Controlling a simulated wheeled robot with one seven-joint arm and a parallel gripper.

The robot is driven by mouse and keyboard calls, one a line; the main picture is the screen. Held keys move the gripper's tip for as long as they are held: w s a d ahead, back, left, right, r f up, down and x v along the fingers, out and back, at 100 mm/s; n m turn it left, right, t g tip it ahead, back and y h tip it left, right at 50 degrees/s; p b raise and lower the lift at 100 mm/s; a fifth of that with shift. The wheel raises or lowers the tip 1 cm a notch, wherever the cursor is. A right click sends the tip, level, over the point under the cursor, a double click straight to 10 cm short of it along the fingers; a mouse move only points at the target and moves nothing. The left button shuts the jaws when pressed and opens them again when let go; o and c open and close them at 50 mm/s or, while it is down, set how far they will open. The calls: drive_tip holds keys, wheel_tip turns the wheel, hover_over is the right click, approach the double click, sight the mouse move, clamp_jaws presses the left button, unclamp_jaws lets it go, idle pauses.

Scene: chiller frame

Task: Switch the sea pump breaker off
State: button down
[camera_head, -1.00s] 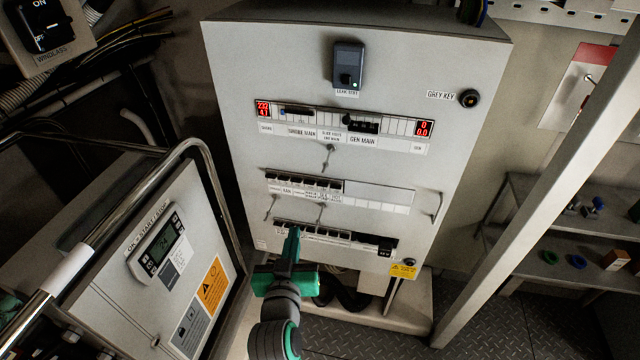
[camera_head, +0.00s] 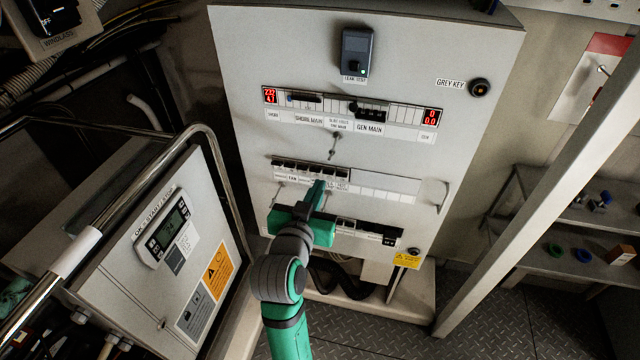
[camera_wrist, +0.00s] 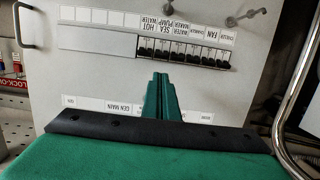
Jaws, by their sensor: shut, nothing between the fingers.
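The middle breaker row (camera_head: 300,168) is on the grey panel, and it shows closer in the wrist view (camera_wrist: 190,55). Its black levers sit in a line beside printed labels. The sea pump label (camera_wrist: 164,31) is between the hot water and water maker labels. The sea pump breaker (camera_wrist: 164,53) is by that label; its lever position is too small to tell. My gripper (camera_head: 319,185) is shut and empty, with its tips close to this row. In the wrist view the fingertips (camera_wrist: 161,76) point toward the sea pump and hot water breakers, apparently apart from them.
A lower breaker row (camera_head: 365,234) is partly behind my gripper. The main row with red displays (camera_head: 350,113) is above. A metal handle (camera_head: 437,195) stands out at the right. A bent rail (camera_head: 215,165) and a control box (camera_head: 175,250) are at the left.

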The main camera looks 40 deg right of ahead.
sight(328, 173)
drive_tip(key=x, duration=0.8)
drive_tip(key=shift+w+d, duration=0.2)
